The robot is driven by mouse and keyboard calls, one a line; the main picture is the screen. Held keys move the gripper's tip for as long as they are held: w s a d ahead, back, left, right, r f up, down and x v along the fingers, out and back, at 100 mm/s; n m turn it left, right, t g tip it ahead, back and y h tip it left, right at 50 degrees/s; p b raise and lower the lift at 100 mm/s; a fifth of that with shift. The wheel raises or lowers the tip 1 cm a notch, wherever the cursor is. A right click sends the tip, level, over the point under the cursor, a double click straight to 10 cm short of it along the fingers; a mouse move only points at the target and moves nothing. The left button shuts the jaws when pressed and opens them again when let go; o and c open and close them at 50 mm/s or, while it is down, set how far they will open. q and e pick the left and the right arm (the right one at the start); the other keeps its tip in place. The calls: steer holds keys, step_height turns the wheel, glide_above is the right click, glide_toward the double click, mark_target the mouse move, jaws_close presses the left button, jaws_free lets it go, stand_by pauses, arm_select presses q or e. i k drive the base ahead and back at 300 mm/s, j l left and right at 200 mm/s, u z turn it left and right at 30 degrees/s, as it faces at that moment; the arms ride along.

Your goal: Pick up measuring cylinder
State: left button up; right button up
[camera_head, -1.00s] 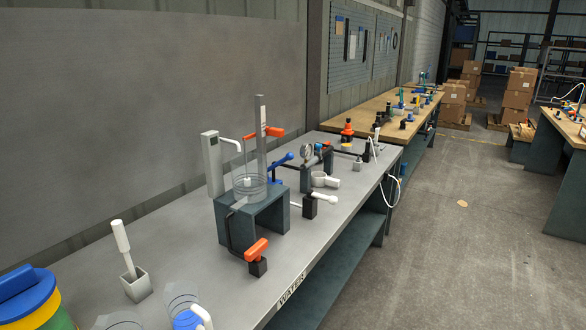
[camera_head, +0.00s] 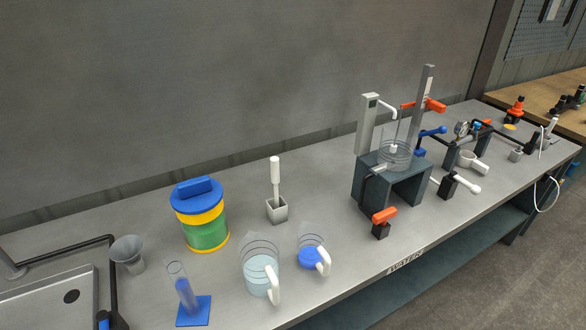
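The measuring cylinder (camera_head: 184,292) is a slim clear tube on a square blue base, with blue showing in its lower part. It stands upright on the grey bench near the front edge, at the lower left of the head view. Neither of my grippers shows in the head view, so nothing is seen holding or touching the cylinder.
Right of the cylinder stand a large clear jug (camera_head: 259,276) and a smaller blue-filled jug (camera_head: 309,257). Behind are a blue-lidded tub (camera_head: 201,217) and a white-handled tool in a holder (camera_head: 276,208). A funnel (camera_head: 128,253) and a sink (camera_head: 48,301) are at left. A dark stand (camera_head: 398,186) is at right.

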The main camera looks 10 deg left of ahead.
mark_target(193, 309)
steer(key=u, duration=1.15)
steer(key=k+l, duration=0.1)
steer(key=l, duration=0.6)
steer(key=k+u, duration=0.05)
